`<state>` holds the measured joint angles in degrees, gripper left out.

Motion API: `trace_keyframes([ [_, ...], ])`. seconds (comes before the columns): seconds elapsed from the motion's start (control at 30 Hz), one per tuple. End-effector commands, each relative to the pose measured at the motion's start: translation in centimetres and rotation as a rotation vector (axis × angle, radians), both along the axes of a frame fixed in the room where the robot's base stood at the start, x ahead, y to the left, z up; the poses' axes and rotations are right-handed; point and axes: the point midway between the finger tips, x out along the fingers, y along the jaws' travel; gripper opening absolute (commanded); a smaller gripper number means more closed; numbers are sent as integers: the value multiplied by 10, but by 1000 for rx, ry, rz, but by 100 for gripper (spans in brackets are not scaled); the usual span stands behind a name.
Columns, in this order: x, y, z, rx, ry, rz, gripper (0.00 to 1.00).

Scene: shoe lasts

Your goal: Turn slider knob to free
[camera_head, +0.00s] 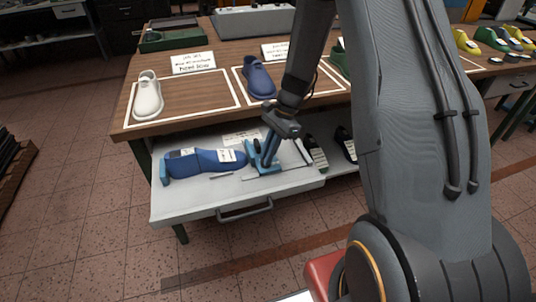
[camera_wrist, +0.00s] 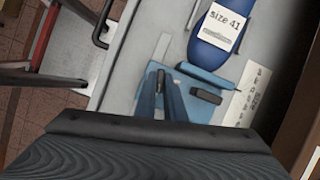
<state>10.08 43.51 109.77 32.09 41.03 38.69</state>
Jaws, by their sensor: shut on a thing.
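A blue device (camera_head: 251,160) lies in the open drawer, its end plate (camera_wrist: 207,75) at the end of a blue shoe last (camera_head: 207,160). The last's label reads "size 41" in the wrist view (camera_wrist: 222,22). My gripper (camera_head: 267,160) points down at the device's right side. Its fingertips (camera_wrist: 160,80) are shut on a small part beside the end plate, which I take to be the slider knob; the fingers mostly hide it. A dark block (camera_wrist: 206,96) sits on the device. A white lettered strip (camera_wrist: 246,95) lies alongside, its words too small to read.
The drawer (camera_head: 190,208) is pulled out below a wooden bench (camera_head: 190,98), its handle (camera_head: 245,210) at the front. Dark shoes stand right of my gripper. A white last (camera_head: 148,98) and a dark blue last (camera_head: 259,78) stand on the bench.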

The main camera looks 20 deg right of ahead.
Motion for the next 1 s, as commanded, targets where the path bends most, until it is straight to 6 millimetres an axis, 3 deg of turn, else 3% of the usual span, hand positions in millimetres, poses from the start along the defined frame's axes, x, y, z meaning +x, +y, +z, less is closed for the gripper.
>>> trace_keyframes([
  [1.0,6,6,1,0,-1,962,0],
])
